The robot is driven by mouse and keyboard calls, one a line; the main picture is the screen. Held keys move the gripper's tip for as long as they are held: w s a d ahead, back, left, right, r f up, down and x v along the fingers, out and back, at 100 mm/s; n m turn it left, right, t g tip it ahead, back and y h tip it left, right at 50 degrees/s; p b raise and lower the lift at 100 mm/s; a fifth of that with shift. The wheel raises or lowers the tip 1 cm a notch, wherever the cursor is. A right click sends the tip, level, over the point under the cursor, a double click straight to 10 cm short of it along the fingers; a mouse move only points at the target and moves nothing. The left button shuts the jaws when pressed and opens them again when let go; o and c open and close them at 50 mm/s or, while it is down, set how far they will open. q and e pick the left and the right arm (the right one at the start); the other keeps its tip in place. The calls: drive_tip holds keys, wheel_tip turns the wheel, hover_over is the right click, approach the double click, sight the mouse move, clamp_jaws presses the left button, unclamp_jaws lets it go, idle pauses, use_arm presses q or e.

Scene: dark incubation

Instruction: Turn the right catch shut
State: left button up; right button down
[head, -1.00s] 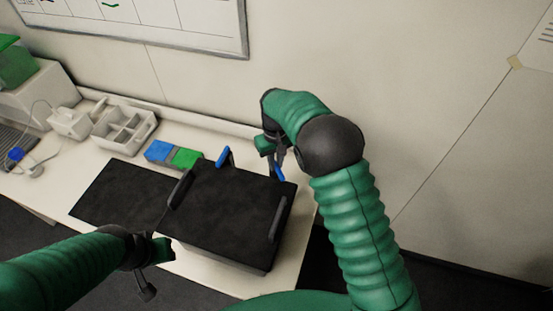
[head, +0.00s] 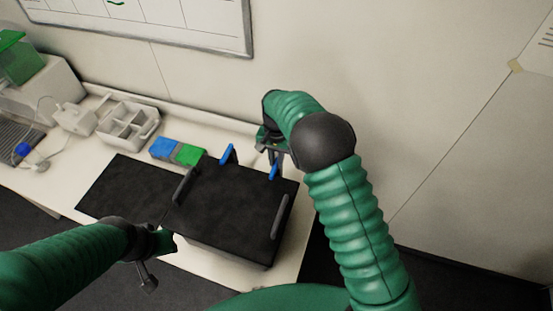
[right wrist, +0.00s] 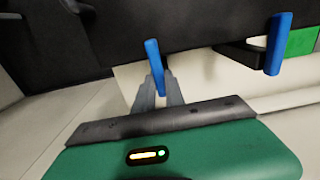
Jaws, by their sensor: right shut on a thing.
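The black box (head: 226,208) stands on the bench with a dark handle at each side. The right catch (head: 274,171) is a blue lever on its back edge, tilted much like the left catch (head: 228,153). My right gripper (head: 274,160) reaches down to the right catch from behind. In the right wrist view, its grey fingers (right wrist: 158,88) are closed around the lower end of the blue right catch (right wrist: 154,55), and the left catch (right wrist: 274,44) stands apart on the right. My left gripper (head: 150,268) hangs off the box's front left corner; its jaw gap is unclear.
A black mat (head: 125,186) lies left of the box. Blue (head: 164,148) and green (head: 188,154) blocks sit behind it, close to the left catch. A grey compartment tray (head: 128,128) stands farther left. The wall (head: 220,95) is close behind my right gripper.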

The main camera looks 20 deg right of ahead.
sight(276, 161)
drive_tip(key=shift+w+r, duration=0.2)
drive_tip(key=shift+w, duration=0.15)
drive_tip(key=c, duration=1.6)
unclamp_jaws()
drive_tip(key=shift+o, duration=1)
drive_tip(key=shift+f, duration=0.2)
drive_tip(key=shift+s+r, duration=0.1)
drive_tip(key=shift+r, duration=0.1)
wheel_tip(276, 161, up, 16)
drive_tip(key=b, duration=0.2)
drive_tip(key=shift+r, duration=0.2)
drive_tip(key=shift+d+f, duration=0.1)
